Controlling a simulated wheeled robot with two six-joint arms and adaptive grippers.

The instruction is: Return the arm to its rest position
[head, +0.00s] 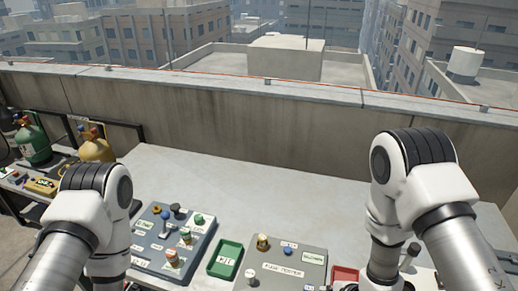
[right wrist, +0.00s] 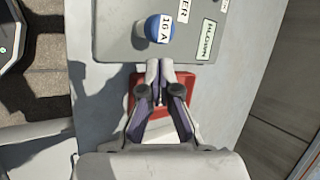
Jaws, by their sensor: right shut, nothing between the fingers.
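In the right wrist view my right gripper (right wrist: 160,78) has its two fingertips together, with nothing held between them. It is over a red tray (right wrist: 205,82), beside the edge of a grey labelled plate (right wrist: 115,35). I cannot tell its height above the tray. A blue-topped fuse marked 16 A (right wrist: 160,27) is on the plate, just ahead of the fingertips. In the head view my right arm bends down at the right, and its gripper is hidden or out of frame. My left arm is at the lower left; its gripper does not show.
A blue-grey panel (head: 148,256) with knobs and a green tray (head: 224,262) lie on the pale table. The grey plate (head: 306,262) is right of them. Gas cylinders (head: 33,140) stand at the left. The table's back is clear, up to a concrete parapet (head: 250,117).

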